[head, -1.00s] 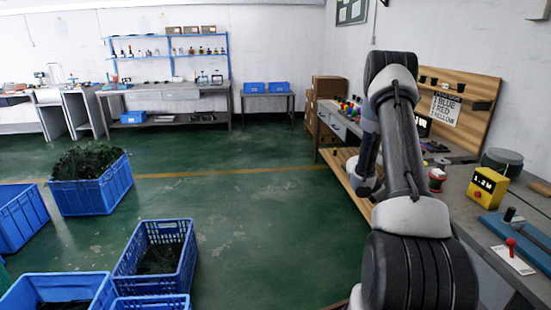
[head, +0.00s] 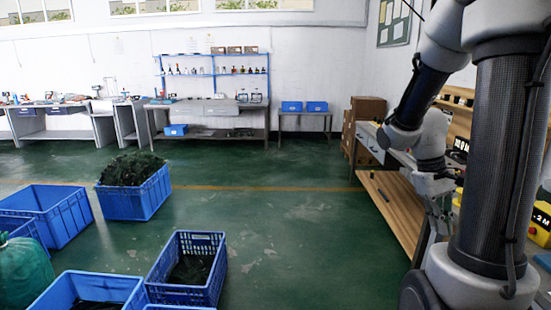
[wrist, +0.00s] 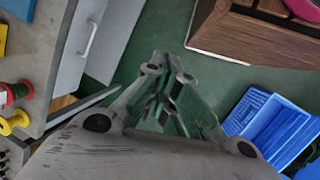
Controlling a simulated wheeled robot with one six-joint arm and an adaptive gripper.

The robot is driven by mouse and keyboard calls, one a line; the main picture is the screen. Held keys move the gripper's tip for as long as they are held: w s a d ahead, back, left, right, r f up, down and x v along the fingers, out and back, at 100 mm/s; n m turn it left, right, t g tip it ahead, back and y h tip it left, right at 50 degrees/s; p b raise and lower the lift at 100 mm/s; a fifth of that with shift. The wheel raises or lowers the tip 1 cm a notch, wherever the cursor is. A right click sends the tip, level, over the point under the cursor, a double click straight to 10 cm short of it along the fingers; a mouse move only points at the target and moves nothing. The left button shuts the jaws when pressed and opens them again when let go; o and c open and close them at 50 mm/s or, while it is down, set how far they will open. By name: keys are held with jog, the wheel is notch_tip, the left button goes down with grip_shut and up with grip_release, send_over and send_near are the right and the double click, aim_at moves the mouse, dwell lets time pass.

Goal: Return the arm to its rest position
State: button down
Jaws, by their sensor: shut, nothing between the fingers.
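My arm (head: 497,150) stands at the right of the head view, its upper link raised and its forearm folded down toward the left. My gripper (wrist: 162,72) is shut and empty in the wrist view, with green floor beyond its fingers. In the head view it hangs low beside the workbench at the right, partly hidden by my own arm links. It touches nothing that I can see.
The wooden shelf (head: 390,208) of the right-hand workbench is close to my arm. A yellow box (head: 540,224) stands at the right edge. Blue crates (head: 187,290) stand on the left floor. The middle floor (head: 290,225) is clear.

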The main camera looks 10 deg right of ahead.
jog(key=s+a+r+t+y, duration=0.1)
jog(key=s+a+r+t, duration=0.1)
jog(key=a+r+t, duration=0.2)
jog(key=s+a+r+t+y, duration=0.1)
jog(key=s+a+r+t, duration=0.1)
jog(key=a+r, duration=0.6)
jog(key=a+t, duration=0.1)
jog(key=a, duration=0.2)
jog(key=shift+s+r+n+t, duration=0.2)
jog(key=shift+s+n+t, duration=0.15)
jog(key=shift+n+t, duration=0.05)
